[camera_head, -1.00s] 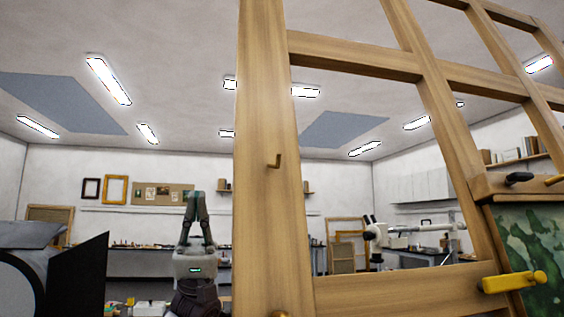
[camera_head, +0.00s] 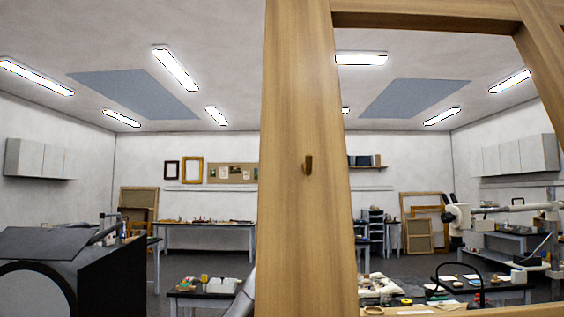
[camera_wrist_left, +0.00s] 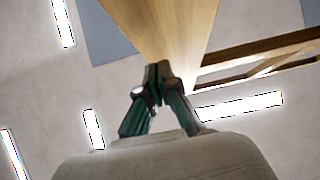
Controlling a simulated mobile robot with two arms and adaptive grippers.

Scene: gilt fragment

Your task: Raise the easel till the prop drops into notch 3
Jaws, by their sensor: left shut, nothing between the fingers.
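The wooden easel (camera_head: 305,225) fills the middle of the head view, close to me. In the left wrist view the easel's wood (camera_wrist_left: 165,28) is right beyond my left gripper (camera_wrist_left: 160,70). That gripper is shut with its fingertips together and nothing between them. The tips overlap the wood in the picture; I cannot tell whether they touch it. In the head view the left gripper does not show. The prop and its notches are not visible, nor is my right gripper.
A large dark box-like unit (camera_head: 105,280) stands at the lower left. A low table with small items (camera_head: 205,290) is left of the post. A white microscope on an arm (camera_head: 478,212) and a cluttered worktable are to the right. Frames lean at the back wall.

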